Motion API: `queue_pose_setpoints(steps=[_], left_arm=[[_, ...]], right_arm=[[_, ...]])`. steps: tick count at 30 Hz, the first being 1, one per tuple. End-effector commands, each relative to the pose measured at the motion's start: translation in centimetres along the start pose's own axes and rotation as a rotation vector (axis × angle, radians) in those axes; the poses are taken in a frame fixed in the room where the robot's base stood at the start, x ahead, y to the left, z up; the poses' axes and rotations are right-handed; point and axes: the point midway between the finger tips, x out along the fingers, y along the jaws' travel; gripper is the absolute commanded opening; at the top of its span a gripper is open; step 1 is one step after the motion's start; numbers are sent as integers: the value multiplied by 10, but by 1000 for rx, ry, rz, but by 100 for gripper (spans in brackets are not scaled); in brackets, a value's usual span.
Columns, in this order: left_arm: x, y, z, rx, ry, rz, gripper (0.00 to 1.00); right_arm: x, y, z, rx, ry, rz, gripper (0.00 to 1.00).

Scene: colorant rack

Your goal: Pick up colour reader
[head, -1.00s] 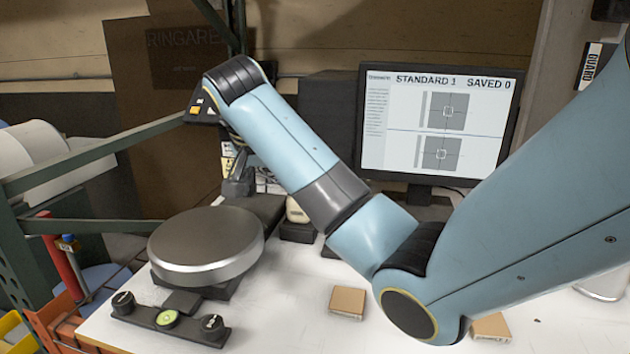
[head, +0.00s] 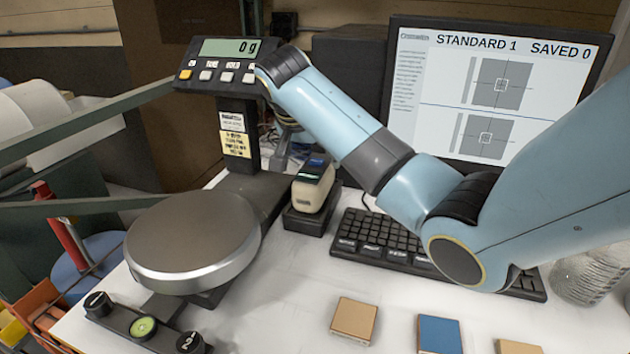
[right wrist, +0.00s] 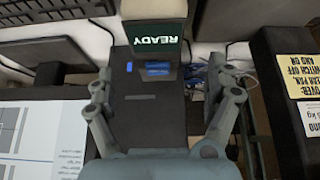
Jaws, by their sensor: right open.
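The colour reader (head: 314,188) is a small beige and dark handheld device with a little screen. It sits upright in a black dock (head: 305,220) between the scale and the keyboard. In the right wrist view the reader's lit screen (right wrist: 156,40) reads READY at the top centre. My left gripper is not in view.
A scale with a round pan (head: 190,240) and a display post (head: 238,130) stands close left of the reader. A keyboard (head: 400,245) and monitor (head: 495,90) are at right. Small tiles, one blue (head: 440,335), lie in front. A glass jar (head: 590,275) stands far right.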

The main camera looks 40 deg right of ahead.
Motion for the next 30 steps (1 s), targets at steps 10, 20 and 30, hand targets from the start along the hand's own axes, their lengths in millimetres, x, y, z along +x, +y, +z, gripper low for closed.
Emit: queue_pose_setpoints(steps=[10, 20, 30], left_arm=[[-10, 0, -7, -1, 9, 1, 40], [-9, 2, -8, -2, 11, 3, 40], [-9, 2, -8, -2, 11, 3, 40]], right_arm=[[42, 3, -3, 0, -1, 1, 87], [42, 3, -3, -1, 0, 0, 70], [42, 3, -3, -1, -1, 0, 25]])
